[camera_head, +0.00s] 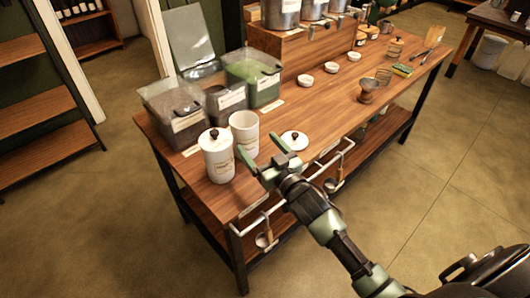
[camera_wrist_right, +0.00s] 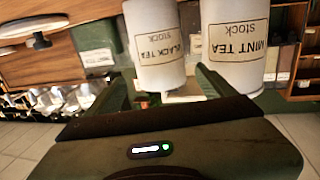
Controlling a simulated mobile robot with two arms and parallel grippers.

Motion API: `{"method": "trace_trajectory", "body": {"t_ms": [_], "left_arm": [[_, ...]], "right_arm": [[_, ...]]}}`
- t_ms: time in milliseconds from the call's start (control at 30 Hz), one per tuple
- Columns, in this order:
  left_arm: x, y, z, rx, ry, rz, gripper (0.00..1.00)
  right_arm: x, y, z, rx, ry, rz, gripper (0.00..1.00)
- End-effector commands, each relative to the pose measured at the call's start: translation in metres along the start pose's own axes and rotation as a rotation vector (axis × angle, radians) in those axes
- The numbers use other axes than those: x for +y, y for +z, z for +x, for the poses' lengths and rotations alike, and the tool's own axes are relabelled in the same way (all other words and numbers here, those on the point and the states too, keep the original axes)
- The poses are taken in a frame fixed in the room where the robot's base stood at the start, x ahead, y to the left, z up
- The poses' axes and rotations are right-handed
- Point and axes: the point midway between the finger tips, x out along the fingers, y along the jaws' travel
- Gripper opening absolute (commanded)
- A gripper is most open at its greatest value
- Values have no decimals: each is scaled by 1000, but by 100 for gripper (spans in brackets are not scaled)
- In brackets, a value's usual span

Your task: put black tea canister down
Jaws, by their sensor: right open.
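The black tea canister (camera_head: 244,136) is white, lidless and upright on the wooden table, near its front left corner. Its label shows in the right wrist view (camera_wrist_right: 160,50). A white lid with a dark knob (camera_head: 294,141) lies on the table to its right. The mint tea canister (camera_head: 217,160), white with its lid on, stands beside it to the left; it is also at the right of the wrist view (camera_wrist_right: 236,45). My right gripper (camera_head: 261,150) is open, with its fingers spread in front of the black tea canister. My left gripper is not in view.
Clear bins (camera_head: 175,110) stand behind the canisters. A raised wooden shelf (camera_head: 290,55) carries metal dispensers. White bowls (camera_head: 305,80) and a brown cup (camera_head: 369,92) are further along the table. A white rail (camera_head: 262,214) with hanging ladles runs along the front edge. The table centre is mostly clear.

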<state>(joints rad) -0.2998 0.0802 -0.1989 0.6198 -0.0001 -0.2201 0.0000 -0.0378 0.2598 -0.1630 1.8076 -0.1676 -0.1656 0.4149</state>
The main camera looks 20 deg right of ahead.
Motion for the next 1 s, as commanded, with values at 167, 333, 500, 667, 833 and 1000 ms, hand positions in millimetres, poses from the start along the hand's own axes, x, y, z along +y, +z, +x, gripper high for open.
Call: {"method": "trace_trajectory", "body": {"t_ms": [167, 333, 500, 667, 833, 1000], "left_arm": [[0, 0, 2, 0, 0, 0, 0], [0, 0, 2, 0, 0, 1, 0], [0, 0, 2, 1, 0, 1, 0], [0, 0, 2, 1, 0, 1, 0], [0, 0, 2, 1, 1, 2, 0], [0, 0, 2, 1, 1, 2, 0]], "right_arm": [[0, 1, -25, 0, -1, -1, 84], [0, 0, -32, 1, 0, -1, 84], [0, -1, -32, 1, 0, -1, 84], [0, -1, -32, 1, 0, -1, 84], [0, -1, -32, 1, 0, -1, 84], [0, 0, -32, 1, 0, -1, 84]]}}
